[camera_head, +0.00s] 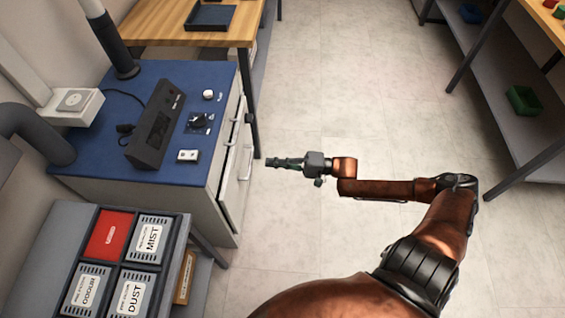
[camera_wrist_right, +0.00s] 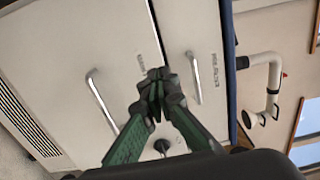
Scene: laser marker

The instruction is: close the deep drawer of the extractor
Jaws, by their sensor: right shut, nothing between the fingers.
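The extractor (camera_head: 207,185) is a pale cabinet with a blue top at the left in the head view, its front facing right. The deep drawer (camera_head: 235,180) is its lower, larger white front, with a bar handle (camera_wrist_right: 103,100). A dark gap parts it from the narrower upper front (camera_wrist_right: 195,35); I cannot tell exactly how far it stands out. My right gripper (camera_head: 270,162) is shut and empty, pointing at the cabinet front, apparently just short of it. In the right wrist view its closed fingertips (camera_wrist_right: 158,80) show between the two handles. My left gripper is not in view.
A black device (camera_head: 155,125), a knob and switches sit on the blue top. A rack of labelled filter boxes (camera_head: 130,262) stands at the near left. A wooden table (camera_head: 185,25) is behind. Shelving (camera_head: 480,70) stands at the right. The floor (camera_head: 340,100) between is clear.

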